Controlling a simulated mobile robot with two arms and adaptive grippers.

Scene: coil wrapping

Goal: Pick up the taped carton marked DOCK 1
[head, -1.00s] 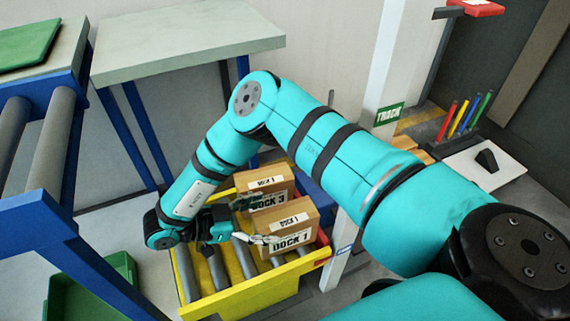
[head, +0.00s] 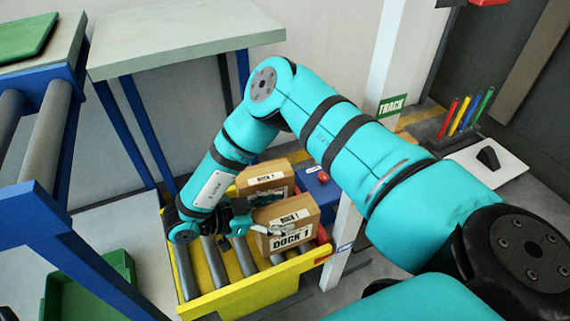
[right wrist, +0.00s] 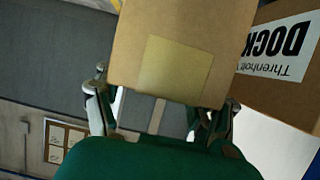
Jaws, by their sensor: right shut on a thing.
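The DOCK 1 carton (head: 287,222), a brown box with white labels, sits at the front of the yellow roller tray in the head view. My right gripper (head: 262,215) reaches it from the left and is shut on it, one finger on its front side and the other between it and the DOCK 3 carton behind. In the right wrist view, the held carton (right wrist: 210,30) with a tan tape patch fills the top middle, between the fingers of my right gripper (right wrist: 160,110). I cannot tell whether the carton is lifted. My left gripper is not in view.
Another carton (head: 265,180) stands close behind, its front label partly hidden. The yellow tray (head: 245,298) has grey rollers. A white post (head: 345,225) and a blue box (head: 318,184) stand close on the right. A green bin (head: 90,290) is at lower left.

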